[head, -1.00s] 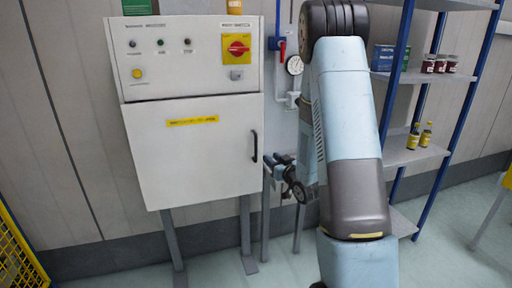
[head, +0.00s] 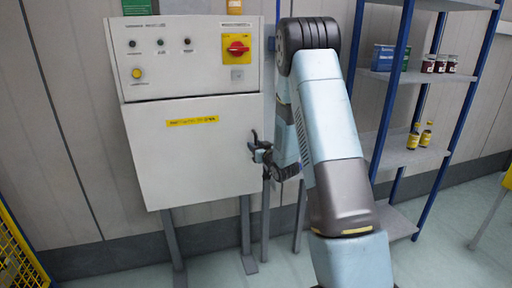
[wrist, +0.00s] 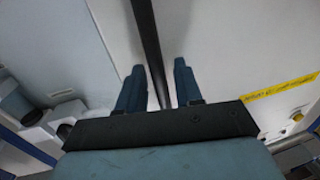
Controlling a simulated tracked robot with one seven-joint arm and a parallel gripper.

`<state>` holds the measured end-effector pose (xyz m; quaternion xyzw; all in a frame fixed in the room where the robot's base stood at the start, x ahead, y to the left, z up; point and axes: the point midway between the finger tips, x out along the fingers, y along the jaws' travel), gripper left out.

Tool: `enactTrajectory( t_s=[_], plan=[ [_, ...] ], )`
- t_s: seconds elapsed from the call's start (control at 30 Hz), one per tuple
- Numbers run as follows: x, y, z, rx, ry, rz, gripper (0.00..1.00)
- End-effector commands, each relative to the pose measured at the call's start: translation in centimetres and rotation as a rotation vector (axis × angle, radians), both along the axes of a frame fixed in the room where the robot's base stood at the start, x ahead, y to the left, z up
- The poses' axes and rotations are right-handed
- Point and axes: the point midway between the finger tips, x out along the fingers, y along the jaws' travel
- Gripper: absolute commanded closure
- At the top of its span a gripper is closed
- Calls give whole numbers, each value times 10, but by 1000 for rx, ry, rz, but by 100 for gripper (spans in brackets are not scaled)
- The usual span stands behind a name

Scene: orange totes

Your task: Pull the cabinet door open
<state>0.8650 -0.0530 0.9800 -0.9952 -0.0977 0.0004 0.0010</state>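The white cabinet door (head: 190,150) fills the lower part of the control cabinet and looks closed. It bears a yellow label. Its dark bar handle (wrist: 147,40) runs between the two fingers of my gripper (wrist: 158,88) in the wrist view. The fingers stand apart, with a gap visible on either side of the bar, so my gripper is open around the handle. In the head view my gripper (head: 256,148) is at the door's right edge and hides most of the handle.
Above the door is a panel with a red rotary switch (head: 237,48) on yellow and several buttons. A blue-framed shelf (head: 400,160) with jars and bottles stands at the right. A yellow mesh guard (head: 18,255) is at the lower left. The floor before the cabinet looks clear.

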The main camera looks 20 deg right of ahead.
Motion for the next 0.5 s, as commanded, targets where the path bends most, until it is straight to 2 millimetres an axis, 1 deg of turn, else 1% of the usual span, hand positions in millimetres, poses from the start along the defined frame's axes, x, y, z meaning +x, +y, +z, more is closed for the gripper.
enactTrajectory(
  t_s=[0.27, 0.5],
  plan=[
    [1, 0, 0, 0, 0, 0, 66],
    [1, 0, 0, 0, 0, 0, 89]
  ],
)
